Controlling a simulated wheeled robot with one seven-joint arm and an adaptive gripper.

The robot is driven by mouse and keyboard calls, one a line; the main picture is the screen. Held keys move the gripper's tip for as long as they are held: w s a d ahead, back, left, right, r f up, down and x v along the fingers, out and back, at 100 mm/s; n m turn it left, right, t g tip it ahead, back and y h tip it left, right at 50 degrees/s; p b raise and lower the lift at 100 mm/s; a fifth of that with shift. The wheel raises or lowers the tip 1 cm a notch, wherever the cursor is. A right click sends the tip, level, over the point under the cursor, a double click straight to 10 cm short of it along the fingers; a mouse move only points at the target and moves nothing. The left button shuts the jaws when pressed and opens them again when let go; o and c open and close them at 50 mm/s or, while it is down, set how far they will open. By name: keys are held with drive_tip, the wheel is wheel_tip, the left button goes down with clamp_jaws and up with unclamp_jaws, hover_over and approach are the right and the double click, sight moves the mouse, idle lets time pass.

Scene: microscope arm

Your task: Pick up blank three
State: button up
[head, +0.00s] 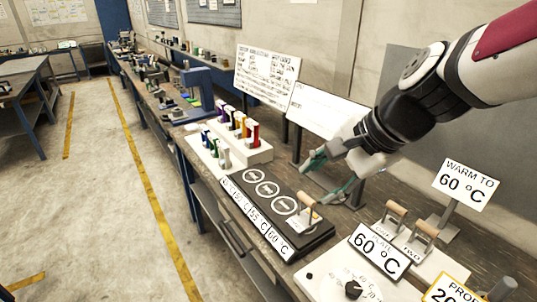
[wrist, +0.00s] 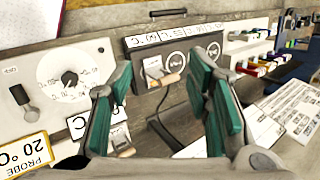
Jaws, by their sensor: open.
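A blank with a wooden handle (head: 309,211) stands on the nearest ring of the black plate (head: 254,200); its label is too small to read, so I cannot confirm it is blank three. It also shows between my fingers in the wrist view (wrist: 171,80). Two similar wooden-handled blanks, a left one (head: 396,209) and a right one (head: 426,230), stand on a white base to the right; "TWO" is readable beside them. My gripper (head: 326,178) is open and empty, with green finger pads, above and behind the black plate. It also shows in the wrist view (wrist: 161,62).
A "60 °C" sign (head: 379,251) and a dial panel (head: 336,281) are at the bench front. A "WARM TO 60 °C" sign (head: 466,185) stands to the right. A white rack (head: 255,151) with coloured pieces and upright boards (head: 268,77) are beyond the plate.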

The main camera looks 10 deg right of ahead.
drive_tip(key=w+d+f+m, duration=0.3)
drive_tip(key=w+f+m, duration=0.2)
drive_tip(key=w+m, duration=0.4)
drive_tip(key=m+h, duration=0.1)
drive_tip(key=m, duration=0.7)
approach(308, 198)
drive_tip(key=shift+t, duration=0.4)
drive_tip(key=x, duration=0.4)
drive_tip(key=b+x, duration=0.1)
drive_tip(key=x, duration=0.1)
drive_tip(key=shift+s+a+f, duration=0.15)
drive_tip(key=shift+f, duration=0.15)
drive_tip(key=shift+x, duration=2.55)
drive_tip(key=shift+f, duration=0.1)
clamp_jaws()
